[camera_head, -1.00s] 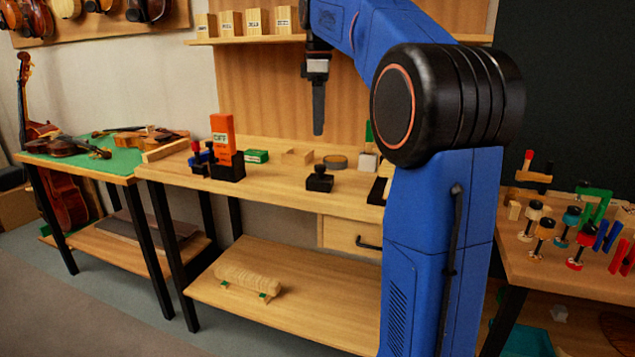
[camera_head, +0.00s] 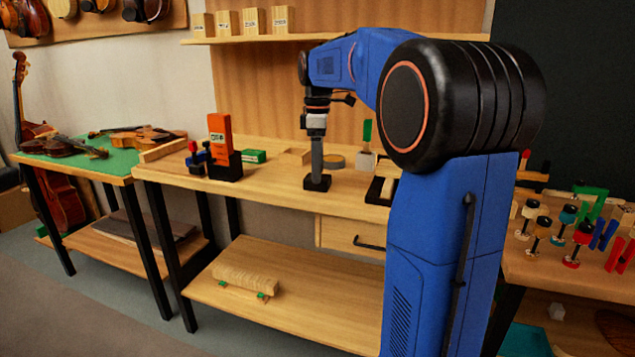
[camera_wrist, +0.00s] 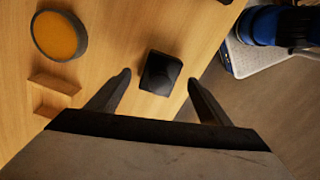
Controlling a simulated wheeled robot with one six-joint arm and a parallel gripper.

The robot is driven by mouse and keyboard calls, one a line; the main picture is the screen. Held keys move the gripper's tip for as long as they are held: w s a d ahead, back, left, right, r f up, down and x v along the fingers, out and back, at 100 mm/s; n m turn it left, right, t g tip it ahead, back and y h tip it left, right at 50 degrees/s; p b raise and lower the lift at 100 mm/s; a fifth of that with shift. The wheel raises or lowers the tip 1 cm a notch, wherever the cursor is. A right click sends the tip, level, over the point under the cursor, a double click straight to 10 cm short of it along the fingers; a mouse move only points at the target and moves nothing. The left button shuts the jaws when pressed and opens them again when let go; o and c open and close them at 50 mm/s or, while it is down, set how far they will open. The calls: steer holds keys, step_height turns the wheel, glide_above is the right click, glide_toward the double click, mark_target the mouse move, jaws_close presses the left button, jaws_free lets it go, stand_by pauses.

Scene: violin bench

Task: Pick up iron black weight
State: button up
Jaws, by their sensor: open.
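The iron black weight (camera_head: 316,184) stands on the wooden bench top near its front edge, a dark block with a squarish base. In the head view my gripper (camera_head: 316,172) points straight down at it, and the fingers hide its upper part. In the wrist view the weight (camera_wrist: 160,73) shows as a dark square block. My gripper (camera_wrist: 158,80) is open there, with one finger on each side of the weight and a gap of wood visible on both sides. I cannot tell the exact height of the fingertips over it.
A round amber tin (camera_head: 335,161) and wooden blocks (camera_wrist: 54,83) lie behind the weight. An orange box in a black holder (camera_head: 221,140) and a green box (camera_head: 254,156) stand to the left. A black tray (camera_head: 381,190) lies to the right. The bench's front edge is close.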

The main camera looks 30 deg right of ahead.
steer(key=shift+f, duration=0.8)
jaws_close()
steer(key=shift+r, duration=0.1)
